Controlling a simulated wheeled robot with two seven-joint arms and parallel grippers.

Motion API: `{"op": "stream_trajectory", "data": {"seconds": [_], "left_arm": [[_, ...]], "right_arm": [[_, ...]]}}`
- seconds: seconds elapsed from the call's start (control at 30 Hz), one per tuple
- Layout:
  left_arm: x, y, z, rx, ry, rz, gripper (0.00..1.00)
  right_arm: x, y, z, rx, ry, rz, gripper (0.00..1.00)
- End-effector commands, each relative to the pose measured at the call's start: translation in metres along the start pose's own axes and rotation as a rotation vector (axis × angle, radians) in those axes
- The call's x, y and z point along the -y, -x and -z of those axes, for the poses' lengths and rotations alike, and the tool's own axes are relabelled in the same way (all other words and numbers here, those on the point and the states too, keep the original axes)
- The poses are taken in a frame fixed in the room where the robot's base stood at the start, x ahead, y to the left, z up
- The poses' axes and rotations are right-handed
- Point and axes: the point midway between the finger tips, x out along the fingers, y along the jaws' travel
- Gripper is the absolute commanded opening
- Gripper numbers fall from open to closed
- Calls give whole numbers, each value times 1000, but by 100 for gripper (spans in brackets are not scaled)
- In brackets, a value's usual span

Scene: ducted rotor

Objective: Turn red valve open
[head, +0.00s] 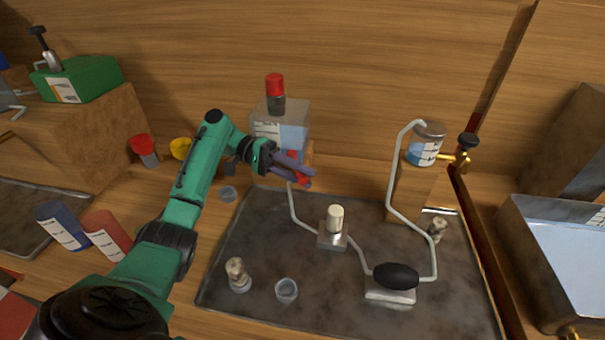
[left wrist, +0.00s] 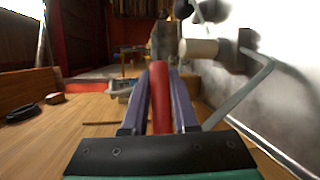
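The red valve handle (left wrist: 160,98) shows in the left wrist view as a long red bar between my two purple fingers. In the head view only small red parts of the valve (head: 293,158) show around the fingers, below the clear tank (head: 293,133) with blue liquid. My left gripper (head: 308,178) reaches in from the left at the tray's back edge. In the left wrist view the fingers of my left gripper (left wrist: 160,72) lie against both sides of the red bar, closed on it. The valve's body is mostly hidden. My right gripper is not in view.
A bent grey pipe (head: 292,205) runs from near the valve across the dark tray (head: 260,250) to a block with a black knob (head: 396,276). A red-capped bottle (head: 275,92) stands on the tank. Red (head: 145,150) and yellow (head: 181,148) cups stand left of my gripper.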

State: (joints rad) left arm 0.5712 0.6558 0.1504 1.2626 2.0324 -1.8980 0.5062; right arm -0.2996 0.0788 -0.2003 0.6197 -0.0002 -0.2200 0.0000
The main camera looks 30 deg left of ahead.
Motion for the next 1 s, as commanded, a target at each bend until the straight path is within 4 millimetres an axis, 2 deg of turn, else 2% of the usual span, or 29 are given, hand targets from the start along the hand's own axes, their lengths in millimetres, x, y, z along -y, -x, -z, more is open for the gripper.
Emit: {"op": "stream_trajectory", "data": {"seconds": [0.03,0.07,0.1,0.47,0.57,0.73,1.0], "left_arm": [[1,0,0,1,1,1,42],[1,0,0,1,1,1,54],[0,0,0,1,1,1,57],[1,4,1,-1,0,1,57],[2,18,1,-3,-1,0,57],[4,54,1,-6,0,2,57],[2,69,1,6,-1,4,57]], "right_arm": [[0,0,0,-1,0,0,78],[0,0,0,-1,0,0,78],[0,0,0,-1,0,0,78],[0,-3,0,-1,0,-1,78],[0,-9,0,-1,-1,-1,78],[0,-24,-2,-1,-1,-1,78],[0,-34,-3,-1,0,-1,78]]}}
